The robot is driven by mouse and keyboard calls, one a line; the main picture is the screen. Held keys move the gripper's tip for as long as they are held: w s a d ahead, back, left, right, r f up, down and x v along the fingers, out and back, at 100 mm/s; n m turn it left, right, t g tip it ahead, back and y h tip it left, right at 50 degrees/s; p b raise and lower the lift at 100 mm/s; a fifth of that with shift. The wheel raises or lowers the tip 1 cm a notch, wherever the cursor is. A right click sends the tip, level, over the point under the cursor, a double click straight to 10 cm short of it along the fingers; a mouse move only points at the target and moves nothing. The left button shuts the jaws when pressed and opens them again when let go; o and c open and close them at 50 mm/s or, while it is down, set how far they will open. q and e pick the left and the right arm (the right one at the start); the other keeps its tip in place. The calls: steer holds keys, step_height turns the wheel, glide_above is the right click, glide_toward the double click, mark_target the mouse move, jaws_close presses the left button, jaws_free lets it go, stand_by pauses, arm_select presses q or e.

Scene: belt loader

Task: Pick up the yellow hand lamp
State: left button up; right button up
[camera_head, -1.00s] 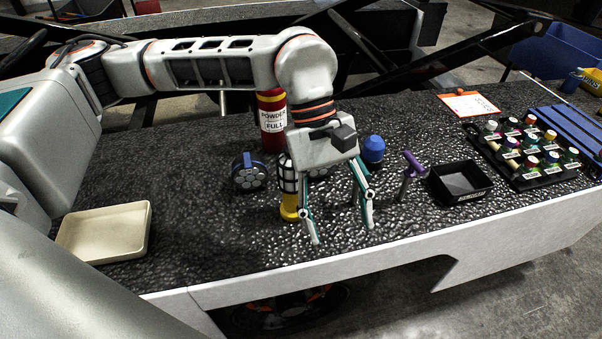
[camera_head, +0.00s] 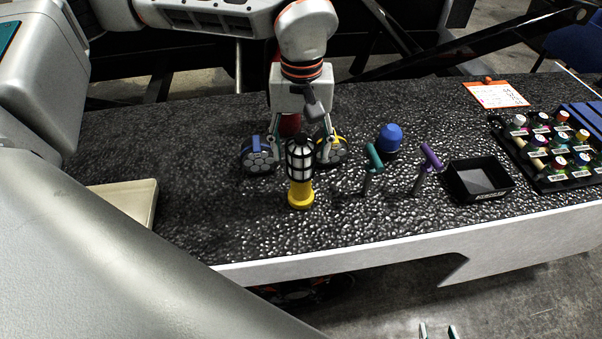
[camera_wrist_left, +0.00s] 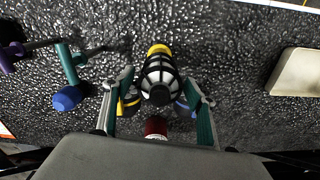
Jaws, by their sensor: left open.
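The yellow hand lamp (camera_head: 301,196) stands upright on the dark textured top, with a yellow base and a black cage around a white lens. It also shows in the left wrist view (camera_wrist_left: 159,50), its caged head between the fingers. My left gripper (camera_head: 301,150) is open, behind the lamp's head in the head view; its fingers (camera_wrist_left: 159,78) are apart on either side in the left wrist view. I see no contact. My right gripper (camera_head: 437,332) shows only two separated fingertips at the bottom edge of the head view.
A blue-rimmed round light (camera_head: 259,157) and a yellow-rimmed one (camera_head: 331,151) flank the lamp. A red cylinder (camera_head: 290,124) is mostly hidden behind my gripper. To the right are a blue-topped object (camera_head: 390,137), teal (camera_head: 373,158) and purple (camera_head: 430,157) handled tools, and a black tray (camera_head: 496,189).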

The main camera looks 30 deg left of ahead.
arm_select(q)
steer(key=shift+f, duration=0.85)
steer(key=shift+c, duration=0.3)
jaws_close()
steer(key=shift+r, duration=0.1)
